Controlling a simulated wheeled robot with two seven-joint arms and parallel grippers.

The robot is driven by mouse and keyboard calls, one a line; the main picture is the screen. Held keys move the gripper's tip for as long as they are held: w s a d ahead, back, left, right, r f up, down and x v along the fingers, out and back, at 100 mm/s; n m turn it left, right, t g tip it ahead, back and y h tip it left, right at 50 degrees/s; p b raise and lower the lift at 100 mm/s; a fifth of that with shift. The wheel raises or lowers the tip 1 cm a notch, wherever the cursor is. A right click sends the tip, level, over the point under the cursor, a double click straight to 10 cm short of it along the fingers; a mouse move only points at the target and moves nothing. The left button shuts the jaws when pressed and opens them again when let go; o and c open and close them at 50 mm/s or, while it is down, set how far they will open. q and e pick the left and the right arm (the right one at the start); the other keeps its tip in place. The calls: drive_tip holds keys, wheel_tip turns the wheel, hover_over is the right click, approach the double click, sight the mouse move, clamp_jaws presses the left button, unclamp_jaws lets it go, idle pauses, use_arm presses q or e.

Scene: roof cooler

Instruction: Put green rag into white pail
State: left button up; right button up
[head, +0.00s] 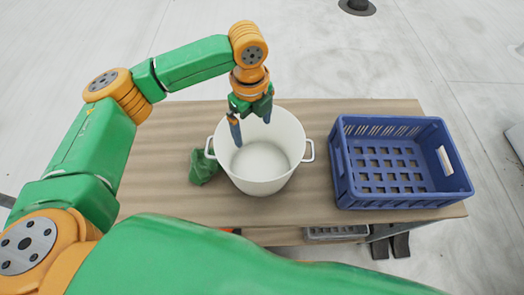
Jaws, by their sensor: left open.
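The green rag (203,167) lies crumpled on the wooden table, just left of the white pail (262,187). It is close to the pail's left handle; I cannot tell if they touch. The pail stands upright, has two side handles and looks empty inside. My left gripper (251,129) is open and empty, pointing down over the back left part of the pail's rim. Its fingers overlap the pail's opening in the head view; their exact height above it is hard to tell. My right gripper is not in view.
A blue slatted crate (345,182) stands empty on the right of the table (140,185). A grey crate (336,234) sits on a lower shelf. The table's left part is clear. A dark round roof fitting (357,7) is far behind.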

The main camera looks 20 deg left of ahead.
use_arm(q)
wheel_tip(320, 180, up, 5)
drive_tip(key=p, duration=0.5)
wheel_tip(320, 180, up, 7)
drive_tip(key=b, duration=0.1)
drive_tip(key=shift+s, duration=0.1)
idle(0.3)
